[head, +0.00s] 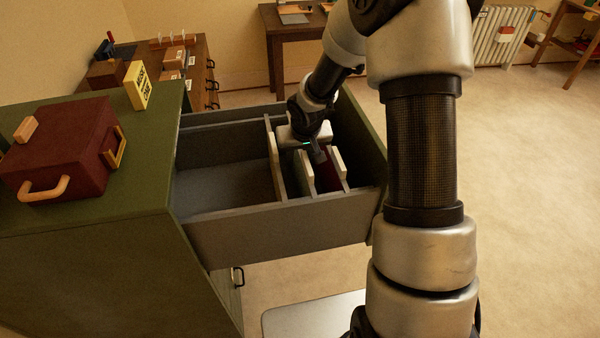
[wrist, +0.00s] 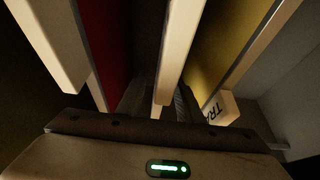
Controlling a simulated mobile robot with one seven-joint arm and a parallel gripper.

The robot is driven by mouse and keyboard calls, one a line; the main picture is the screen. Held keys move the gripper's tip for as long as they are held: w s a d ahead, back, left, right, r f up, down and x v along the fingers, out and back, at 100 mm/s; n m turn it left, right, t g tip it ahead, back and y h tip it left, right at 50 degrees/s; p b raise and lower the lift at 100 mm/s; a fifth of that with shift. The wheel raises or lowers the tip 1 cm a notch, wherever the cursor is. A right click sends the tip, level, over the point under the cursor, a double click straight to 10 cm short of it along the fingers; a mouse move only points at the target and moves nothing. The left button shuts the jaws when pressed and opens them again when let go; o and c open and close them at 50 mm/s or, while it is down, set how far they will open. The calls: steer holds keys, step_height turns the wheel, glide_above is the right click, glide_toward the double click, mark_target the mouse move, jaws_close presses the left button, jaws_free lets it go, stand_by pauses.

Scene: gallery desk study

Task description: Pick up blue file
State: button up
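No file in view shows a clearly blue face. Upright files with cream edges stand in the open grey drawer (head: 290,232). A red file (head: 326,172) shows in the head view, and its red face (wrist: 103,40) is at left in the wrist view. A yellow file (wrist: 228,38) is at right there. My gripper (head: 319,156) points down into the drawer among the files. In the wrist view its dark fingers (wrist: 162,100) lie on either side of a middle cream edge (wrist: 178,50). The face below that edge is in shadow; contact is unclear.
The drawer's left compartment (head: 222,182) looks empty. A green cabinet top (head: 150,150) holds a dark red case (head: 75,150) and a yellow block (head: 138,86). Drawer walls and neighbouring files stand close around my gripper. Open floor (head: 530,200) lies to the right.

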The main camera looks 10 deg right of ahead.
jaws_close()
stand_by(1.4)
